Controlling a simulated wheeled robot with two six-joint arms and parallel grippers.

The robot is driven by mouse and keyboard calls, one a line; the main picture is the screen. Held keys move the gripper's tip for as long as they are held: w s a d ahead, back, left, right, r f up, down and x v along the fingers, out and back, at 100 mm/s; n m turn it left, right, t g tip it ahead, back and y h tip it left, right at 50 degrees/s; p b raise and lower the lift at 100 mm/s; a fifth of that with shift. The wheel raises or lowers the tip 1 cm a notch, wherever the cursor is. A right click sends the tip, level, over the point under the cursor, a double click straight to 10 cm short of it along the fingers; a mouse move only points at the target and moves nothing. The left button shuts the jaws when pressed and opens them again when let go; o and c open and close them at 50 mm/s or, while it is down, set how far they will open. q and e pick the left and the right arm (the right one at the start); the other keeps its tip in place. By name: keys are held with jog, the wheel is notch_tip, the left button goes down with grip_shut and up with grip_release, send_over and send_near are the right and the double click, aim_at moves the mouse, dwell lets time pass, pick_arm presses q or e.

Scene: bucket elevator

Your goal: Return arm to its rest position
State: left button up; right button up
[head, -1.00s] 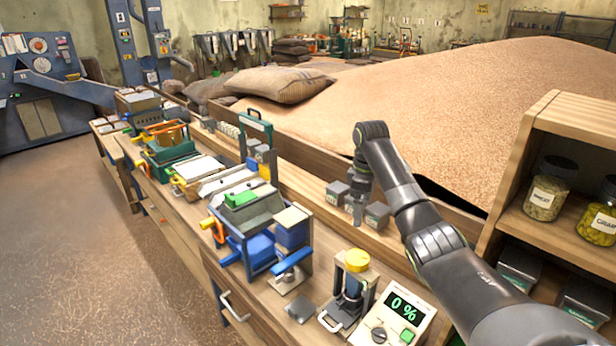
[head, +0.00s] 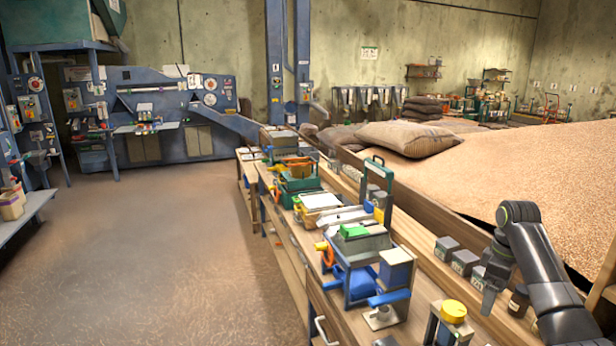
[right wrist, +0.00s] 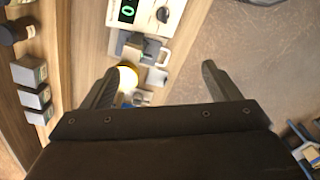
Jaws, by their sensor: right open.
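My right arm comes in from the lower right of the head view. Its dark gripper (head: 488,282) points down over the right part of the bench (head: 425,295), near several small grey boxes (head: 464,262). In the right wrist view the two fingers of my right gripper (right wrist: 155,88) stand wide apart with nothing held between them. Beyond the fingers, the yellow-topped device (right wrist: 127,78) and the white meter with a green display (right wrist: 150,14) show on the bench below. My left gripper is not in view.
Several machines and trays line the bench, including a blue-framed one (head: 362,265) and a green one (head: 298,182). A large grain heap (head: 530,170) lies behind the bench, with sacks (head: 408,138) beside it. The floor (head: 170,255) on the left is clear.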

jog(key=s+a+f+m+t+h, duration=0.1)
jog(key=s+a+f+m, duration=0.15)
jog(key=s+f, duration=0.8)
jog(key=s+a+f+m, duration=0.1)
jog(key=s+a+f, duration=0.3)
jog(key=s+f, duration=0.6)
jog(key=s+a+r+m+t+h, duration=0.1)
jog(key=s+a+m, duration=0.15)
jog(key=s, duration=0.85)
jog(key=s+a+m+t, duration=0.2)
jog(key=s+m, duration=0.1)
jog(key=s, duration=0.8)
notch_tip(320, 180, down, 32)
jog(key=d+g+b, duration=0.1)
jog(key=g+b, duration=0.1)
jog(key=b, duration=0.6)
pick_arm(q)
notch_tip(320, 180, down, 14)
jog(key=b, duration=0.6)
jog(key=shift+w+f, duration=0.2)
pick_arm(e)
jog(key=s+f, duration=0.7)
jog(key=f, duration=0.4)
jog(key=s+a+f+y, duration=0.1)
jog(key=s+f, duration=0.6)
jog(key=f, duration=0.4)
jog(key=shift+s+g, duration=0.35)
jog(key=shift+g, duration=0.05)
